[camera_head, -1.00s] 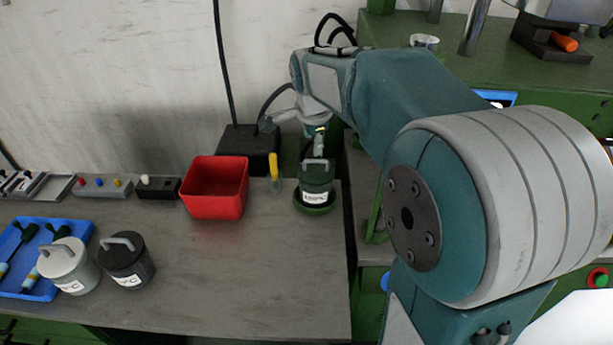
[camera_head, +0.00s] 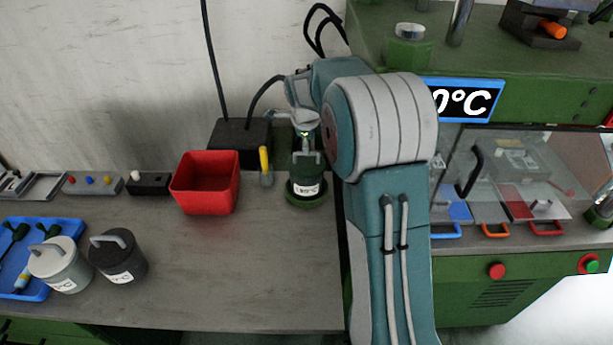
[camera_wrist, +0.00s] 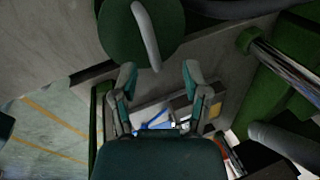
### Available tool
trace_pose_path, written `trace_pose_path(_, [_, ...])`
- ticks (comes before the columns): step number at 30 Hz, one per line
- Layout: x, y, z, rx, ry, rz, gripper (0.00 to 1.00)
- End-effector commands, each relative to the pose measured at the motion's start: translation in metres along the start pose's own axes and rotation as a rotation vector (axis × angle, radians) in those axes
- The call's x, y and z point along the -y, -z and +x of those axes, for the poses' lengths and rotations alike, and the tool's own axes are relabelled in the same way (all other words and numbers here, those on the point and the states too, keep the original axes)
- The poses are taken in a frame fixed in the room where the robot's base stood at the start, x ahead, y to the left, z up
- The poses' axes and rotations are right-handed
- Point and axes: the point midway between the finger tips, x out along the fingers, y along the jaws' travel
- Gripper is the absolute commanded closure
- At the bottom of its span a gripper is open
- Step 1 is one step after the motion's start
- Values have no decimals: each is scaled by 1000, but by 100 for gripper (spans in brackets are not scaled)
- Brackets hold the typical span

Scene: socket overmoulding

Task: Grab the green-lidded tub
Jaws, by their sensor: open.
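The green-lidded tub (camera_head: 306,178) stands upright in a round green base at the right end of the grey workbench. It has a white label on its front and a grey handle on its lid. In the wrist view, its green lid (camera_wrist: 120,28) with the curved grey handle fills the top, just beyond my fingers. My gripper (camera_wrist: 158,75) is open with nothing between its fingers. In the head view, my gripper (camera_head: 304,132) hangs just above the tub's handle, and part of it is hidden behind my arm.
A red bin (camera_head: 206,183) and a yellow-handled tool (camera_head: 265,165) stand left of the tub, with a black box (camera_head: 238,140) behind. White-lidded (camera_head: 60,264) and black-lidded (camera_head: 118,257) tubs and a blue tray (camera_head: 35,292) are at left. A green machine (camera_head: 520,270) stands right. The bench front middle is clear.

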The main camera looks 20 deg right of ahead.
Motion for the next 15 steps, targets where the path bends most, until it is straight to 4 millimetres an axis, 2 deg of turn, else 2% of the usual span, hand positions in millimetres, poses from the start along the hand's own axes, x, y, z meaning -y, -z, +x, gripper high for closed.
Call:
trace_pose_path(5, [-9, -5, 29, -2, -5, -1, 40])
trace_pose_path(8, [-8, -4, 41, -2, -4, -1, 40])
trace_pose_path(15, [-7, -5, 47, 0, 0, -1, 40])
